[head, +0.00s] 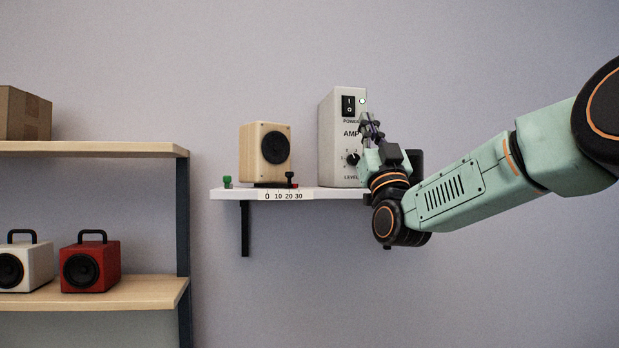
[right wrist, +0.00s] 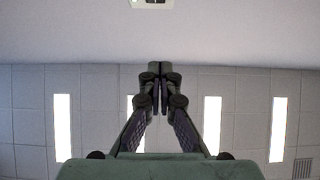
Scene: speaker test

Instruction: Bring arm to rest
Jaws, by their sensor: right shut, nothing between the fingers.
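My right arm comes in from the right in the head view, and its gripper (head: 370,128) points up in front of the white amplifier (head: 342,105). In the right wrist view the gripper (right wrist: 160,72) is shut, with its fingertips together and nothing between them. Behind it are a pale wall and ceiling. The amplifier has a power switch, a lit green lamp and a level knob, and the gripper hides part of its front. I cannot tell whether the gripper touches it. My left gripper is not in view.
A wooden speaker (head: 265,152) stands on the white wall shelf (head: 330,194), above a printed scale. A green post (head: 227,182) is at the shelf's left end. At left, a wooden rack (head: 110,149) holds a cardboard box (head: 25,114), a white speaker (head: 38,262) and a red speaker (head: 102,265).

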